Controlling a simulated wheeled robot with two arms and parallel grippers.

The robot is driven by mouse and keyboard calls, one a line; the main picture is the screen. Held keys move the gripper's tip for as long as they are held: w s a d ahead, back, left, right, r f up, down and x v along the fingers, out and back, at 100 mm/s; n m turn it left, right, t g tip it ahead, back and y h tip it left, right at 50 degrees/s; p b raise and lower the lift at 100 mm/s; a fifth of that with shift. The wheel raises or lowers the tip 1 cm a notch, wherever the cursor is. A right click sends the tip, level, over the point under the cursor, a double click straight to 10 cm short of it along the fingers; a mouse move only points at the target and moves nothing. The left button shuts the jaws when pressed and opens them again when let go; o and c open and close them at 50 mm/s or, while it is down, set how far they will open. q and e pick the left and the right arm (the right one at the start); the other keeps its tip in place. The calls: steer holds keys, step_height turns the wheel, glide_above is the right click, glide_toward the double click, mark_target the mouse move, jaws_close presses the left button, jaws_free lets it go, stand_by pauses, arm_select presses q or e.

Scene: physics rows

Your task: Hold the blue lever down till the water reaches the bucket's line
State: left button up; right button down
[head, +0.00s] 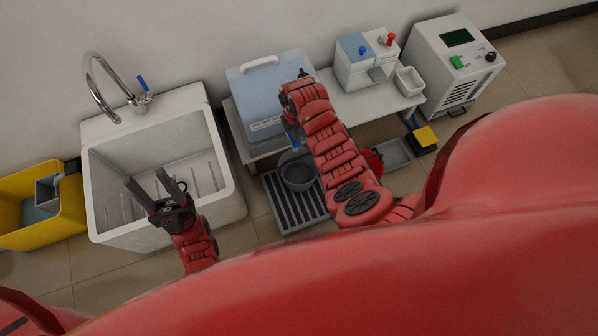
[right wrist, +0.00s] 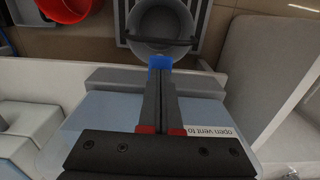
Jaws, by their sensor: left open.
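The water tank (head: 258,95) is pale blue with a white handle, and its label in the right wrist view starts "open vent to". A blue lever (right wrist: 160,62) shows at its front edge. My right gripper (right wrist: 163,78) is shut, its fingertips right at the lever; whether they press it I cannot tell. In the head view my arm hides these fingers. The grey bucket (head: 297,174) stands below on a slatted grate; it also shows in the right wrist view (right wrist: 161,22). Its line and water level cannot be made out. My left gripper (head: 158,193) is open and empty over the sink's front.
The white sink (head: 238,186) has a tap with another blue lever (head: 142,83). A yellow bin (head: 70,205) is left of it. A red bucket (head: 373,160) is partly behind my right arm. A dispenser (head: 358,70) and a white machine (head: 425,50) stand at right.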

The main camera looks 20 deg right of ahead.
steer(key=shift+f+b, duration=0.45)
steer(key=shift+f, duration=0.45)
stand_by(7.1)
